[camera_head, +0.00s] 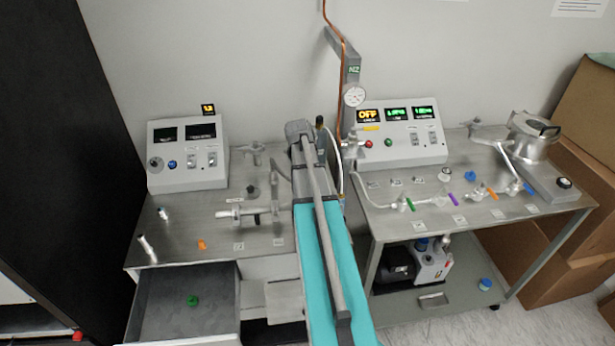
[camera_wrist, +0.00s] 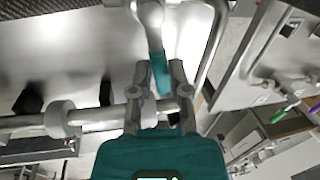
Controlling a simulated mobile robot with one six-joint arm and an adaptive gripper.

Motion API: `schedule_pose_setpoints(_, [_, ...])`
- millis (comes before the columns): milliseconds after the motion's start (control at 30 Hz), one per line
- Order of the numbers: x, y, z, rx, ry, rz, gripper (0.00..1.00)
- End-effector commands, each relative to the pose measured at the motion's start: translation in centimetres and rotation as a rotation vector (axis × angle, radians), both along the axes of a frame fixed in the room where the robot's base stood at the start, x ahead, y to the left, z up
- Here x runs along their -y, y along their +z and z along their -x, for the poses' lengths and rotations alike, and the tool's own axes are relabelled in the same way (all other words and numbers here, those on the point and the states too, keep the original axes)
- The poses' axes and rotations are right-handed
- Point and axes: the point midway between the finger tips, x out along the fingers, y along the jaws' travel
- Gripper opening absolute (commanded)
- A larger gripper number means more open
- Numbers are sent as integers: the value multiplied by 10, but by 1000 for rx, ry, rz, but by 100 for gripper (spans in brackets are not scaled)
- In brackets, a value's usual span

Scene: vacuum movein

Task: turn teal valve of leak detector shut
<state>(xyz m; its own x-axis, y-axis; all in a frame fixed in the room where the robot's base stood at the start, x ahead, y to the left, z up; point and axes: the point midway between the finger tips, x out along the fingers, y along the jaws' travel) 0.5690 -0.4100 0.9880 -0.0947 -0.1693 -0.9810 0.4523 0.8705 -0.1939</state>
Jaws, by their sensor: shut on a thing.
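The teal valve handle (camera_wrist: 160,74) shows in the wrist view as a short teal lever hanging below a shiny metal valve body (camera_wrist: 151,14). My gripper (camera_wrist: 159,82) has one grey finger on each side of the handle and is shut on it. The handle leans slightly from the line of the fingers. In the head view my teal arm reaches up to the back of the left bench; it hides the teal handle and my fingertips. I cannot tell from the frames which unit is the leak detector.
A horizontal metal pipe (camera_wrist: 95,114) passes close to my fingers. In the head view, a control box (camera_head: 187,153) stands on the left bench (camera_head: 180,228), above an open drawer (camera_head: 160,312). The right bench (camera_head: 415,222) carries a line with green, purple, orange and blue handles.

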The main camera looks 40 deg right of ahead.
Motion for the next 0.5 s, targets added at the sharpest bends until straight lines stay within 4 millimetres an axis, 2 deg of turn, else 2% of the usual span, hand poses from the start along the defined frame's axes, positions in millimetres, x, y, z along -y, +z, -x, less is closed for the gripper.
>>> schedule_pose_setpoints(67, [-2,0,-1,-1,3,1,0])
schedule_pose_setpoints(100, [-2,0,-1,-1,4,2,28])
schedule_pose_setpoints(233, [-3,1,-3,1,7,2,52])
schedule_pose_setpoints(267, [-4,1,-4,1,8,1,55])
schedule_pose_setpoints(500, [-4,1,-5,3,11,1,55])
